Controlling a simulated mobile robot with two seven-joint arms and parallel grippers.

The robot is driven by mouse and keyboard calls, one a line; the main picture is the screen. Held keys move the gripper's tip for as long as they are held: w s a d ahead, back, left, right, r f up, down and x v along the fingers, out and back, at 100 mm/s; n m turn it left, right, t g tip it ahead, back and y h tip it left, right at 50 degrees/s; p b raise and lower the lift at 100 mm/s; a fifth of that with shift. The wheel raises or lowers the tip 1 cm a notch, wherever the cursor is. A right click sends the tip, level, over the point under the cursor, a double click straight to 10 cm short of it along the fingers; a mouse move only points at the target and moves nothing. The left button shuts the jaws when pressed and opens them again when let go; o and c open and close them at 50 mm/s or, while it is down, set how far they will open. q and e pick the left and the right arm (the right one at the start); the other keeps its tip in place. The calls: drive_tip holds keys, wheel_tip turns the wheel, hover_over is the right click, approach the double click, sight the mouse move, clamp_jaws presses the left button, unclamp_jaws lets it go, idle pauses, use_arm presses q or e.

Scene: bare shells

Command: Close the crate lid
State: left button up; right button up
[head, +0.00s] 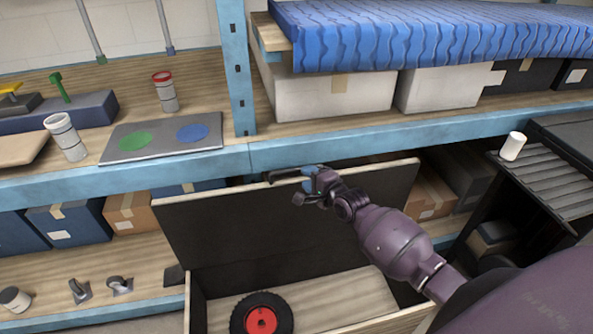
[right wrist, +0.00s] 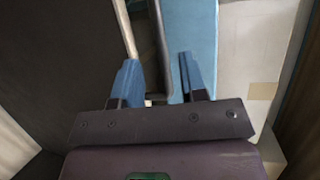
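The crate (head: 197,313) stands on the floor in front of the shelves, with its lid (head: 240,225) raised upright at the back. The lid's dark inner face is toward me. A dark handle (head: 288,175) sits on the lid's top edge; it also shows in the right wrist view (right wrist: 163,45). My right gripper (head: 310,181) is at this handle. In the right wrist view its two blue fingers (right wrist: 162,78) stand apart, with the handle between them and gaps visible beside it. My left gripper is not in view.
A black wheel with a red hub (head: 261,320) lies inside the crate. A blue shelf beam (head: 250,158) runs close behind the lid's top. A dark slatted stand with a white cup (head: 513,146) is at the right.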

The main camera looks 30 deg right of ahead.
sight(297, 168)
drive_tip(key=shift+b+x, duration=0.45)
drive_tip(key=shift+x, duration=2.75)
clamp_jaws()
